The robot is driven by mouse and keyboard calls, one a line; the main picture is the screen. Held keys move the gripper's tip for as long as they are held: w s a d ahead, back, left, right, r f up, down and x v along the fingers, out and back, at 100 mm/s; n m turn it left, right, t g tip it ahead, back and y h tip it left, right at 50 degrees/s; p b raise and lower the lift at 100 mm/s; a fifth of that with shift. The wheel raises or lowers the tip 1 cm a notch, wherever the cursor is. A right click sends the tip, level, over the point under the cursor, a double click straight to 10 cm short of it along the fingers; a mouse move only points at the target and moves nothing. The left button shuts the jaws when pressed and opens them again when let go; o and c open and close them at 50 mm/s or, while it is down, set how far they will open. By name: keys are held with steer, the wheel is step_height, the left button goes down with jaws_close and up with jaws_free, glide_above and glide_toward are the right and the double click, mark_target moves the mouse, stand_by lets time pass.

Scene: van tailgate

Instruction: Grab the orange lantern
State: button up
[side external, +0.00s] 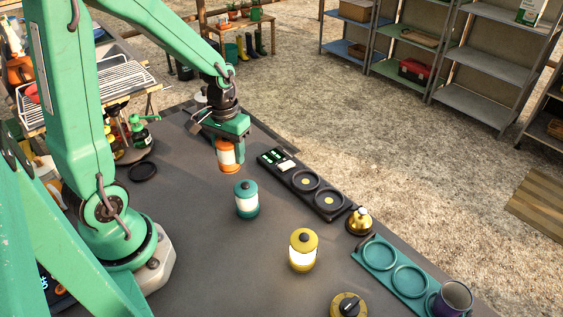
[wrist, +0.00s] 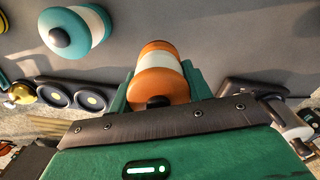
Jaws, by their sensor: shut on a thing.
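The orange lantern (side external: 228,154) has orange ends and a white middle. My gripper (side external: 229,145) is above the table and shut on it, pointing down. The lantern hangs upright below my gripper in the side view, and its base looks clear of the table. In the wrist view the orange lantern (wrist: 160,75) sits between the two green fingers of my gripper (wrist: 160,88). Its far end is partly hidden by its near end.
A teal lantern (side external: 246,199) and a lit yellow lantern (side external: 303,250) stand on the dark table.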

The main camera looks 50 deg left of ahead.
steer(key=shift+r, duration=2.25)
